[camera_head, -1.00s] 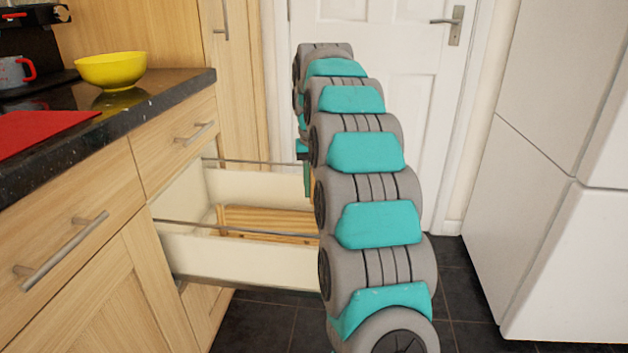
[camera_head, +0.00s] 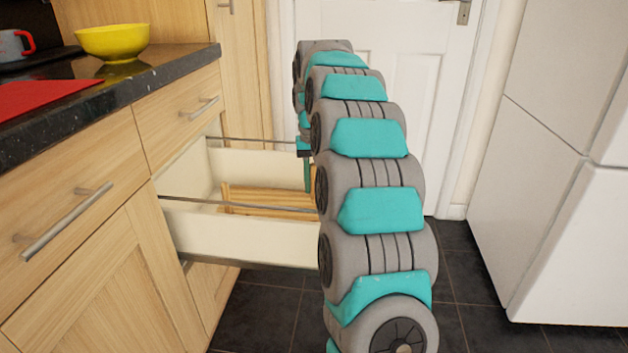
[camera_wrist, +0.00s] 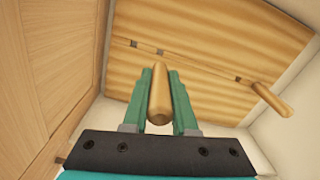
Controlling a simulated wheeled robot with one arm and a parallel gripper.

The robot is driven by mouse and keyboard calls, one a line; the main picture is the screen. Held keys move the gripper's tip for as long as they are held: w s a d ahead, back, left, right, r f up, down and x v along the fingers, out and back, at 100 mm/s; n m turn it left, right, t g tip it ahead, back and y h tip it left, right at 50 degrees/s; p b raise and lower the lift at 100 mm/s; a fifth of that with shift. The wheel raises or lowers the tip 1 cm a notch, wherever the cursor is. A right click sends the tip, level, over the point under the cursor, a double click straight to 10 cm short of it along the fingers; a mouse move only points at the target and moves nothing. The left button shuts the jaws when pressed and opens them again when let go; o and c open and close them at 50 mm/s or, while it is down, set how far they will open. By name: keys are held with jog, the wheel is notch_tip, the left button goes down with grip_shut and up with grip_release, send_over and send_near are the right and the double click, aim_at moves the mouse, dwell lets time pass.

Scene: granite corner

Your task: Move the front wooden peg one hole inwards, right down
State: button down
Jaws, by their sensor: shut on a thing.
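My gripper (camera_wrist: 160,75) is shut on a light wooden peg (camera_wrist: 160,98) in the wrist view; the peg's round end faces the camera. The peg's far end points at the wooden board (camera_wrist: 190,28) close to a dark square hole; I cannot tell whether it is in a hole. More square holes lie in a line along the board. A second wooden peg (camera_wrist: 272,100) stands in the board at the right. In the head view my gripper (camera_head: 307,178) reaches into the open drawer (camera_head: 235,236), where the board (camera_head: 265,203) lies; my arm hides part of both.
The drawer's pale walls and its thin side rails (camera_head: 240,204) surround the board. The counter (camera_head: 150,80) with a yellow bowl (camera_head: 112,42) is at the left. A white door (camera_head: 400,75) stands behind and a white cabinet (camera_head: 560,180) at the right.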

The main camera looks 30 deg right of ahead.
aim_at(314, 198)
jog(key=shift+f+b, duration=0.65)
jog(key=shift+f, duration=1.85)
jog(key=shift+f, duration=1.3)
dwell(0.5)
jog(key=c, duration=0.6)
grip_release()
jog(key=shift+r, duration=0.1)
jog(key=shift+r+p, duration=0.35)
jog(key=shift+r, duration=3.45)
